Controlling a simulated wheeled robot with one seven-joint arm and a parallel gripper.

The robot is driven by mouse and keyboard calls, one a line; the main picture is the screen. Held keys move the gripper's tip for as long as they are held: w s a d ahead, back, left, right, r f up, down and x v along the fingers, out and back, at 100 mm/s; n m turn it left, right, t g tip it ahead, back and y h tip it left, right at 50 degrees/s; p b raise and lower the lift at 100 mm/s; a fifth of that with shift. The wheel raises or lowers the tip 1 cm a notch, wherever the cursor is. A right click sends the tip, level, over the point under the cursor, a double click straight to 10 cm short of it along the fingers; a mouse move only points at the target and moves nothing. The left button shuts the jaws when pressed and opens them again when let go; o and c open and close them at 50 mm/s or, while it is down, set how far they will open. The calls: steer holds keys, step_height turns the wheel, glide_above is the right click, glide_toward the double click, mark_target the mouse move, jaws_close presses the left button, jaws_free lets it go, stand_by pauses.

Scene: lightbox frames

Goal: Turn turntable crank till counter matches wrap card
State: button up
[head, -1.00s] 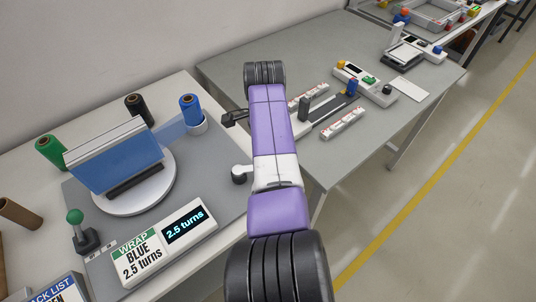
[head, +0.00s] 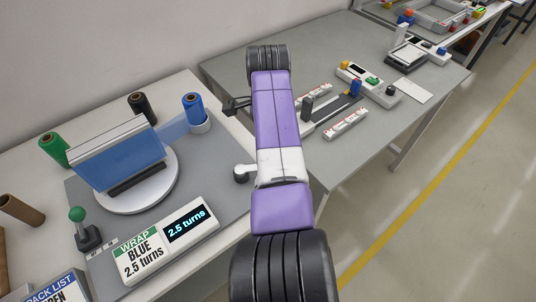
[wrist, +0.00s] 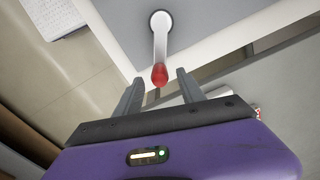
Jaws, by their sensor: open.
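The turntable (head: 130,203) is a white disc bearing a blue-wrapped box (head: 120,164). The counter (head: 186,225) reads 2.5 turns. The wrap card (head: 142,257) beside it reads WRAP BLUE 2.5 turns. The crank (head: 243,171) shows as a white arm at the grey base's right edge, partly hidden by my arm. In the wrist view the crank's white arm (wrist: 160,39) ends in a red handle (wrist: 160,75). My gripper (wrist: 159,77) is open. In that view the handle appears between its fingertips, with no contact visible; depth is unclear.
A green-knobbed lever (head: 82,228) stands left of the card. Blue (head: 193,107), black (head: 142,106) and green (head: 54,148) rolls stand around the turntable. A second grey table (head: 420,125) with devices lies to the right.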

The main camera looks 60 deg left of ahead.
step_height(320, 180, up, 5)
steer(key=shift+f+b, duration=0.1)
steer(key=shift+b, duration=0.2)
stand_by(0.5)
